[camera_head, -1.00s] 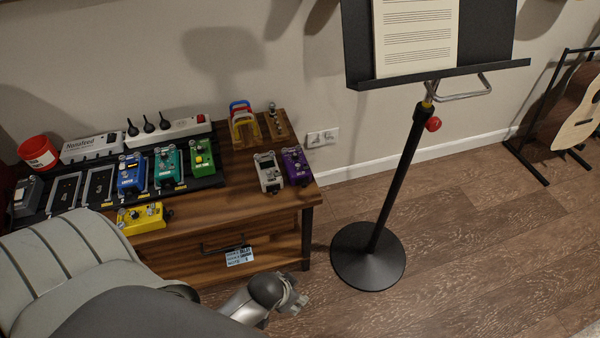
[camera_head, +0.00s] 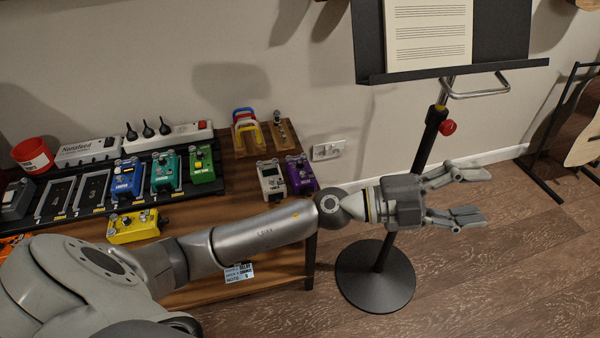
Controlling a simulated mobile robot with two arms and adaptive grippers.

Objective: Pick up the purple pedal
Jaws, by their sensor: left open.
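The purple pedal (camera_head: 300,174) sits on the right end of the wooden cabinet (camera_head: 210,240), beside a white-grey pedal (camera_head: 270,180). Its front edge is close behind my left forearm. My left gripper (camera_head: 470,194) is open and empty, to the right of the purple pedal and past the cabinet's right side, in front of the music stand's pole. Its fingers point right, away from the pedal. My right gripper does not show.
The music stand (camera_head: 375,285) stands right of the cabinet. A pedalboard with blue (camera_head: 128,179), teal (camera_head: 165,172) and green (camera_head: 201,166) pedals fills the cabinet's left. A yellow pedal (camera_head: 133,227) lies in front. A guitar (camera_head: 583,140) stands far right.

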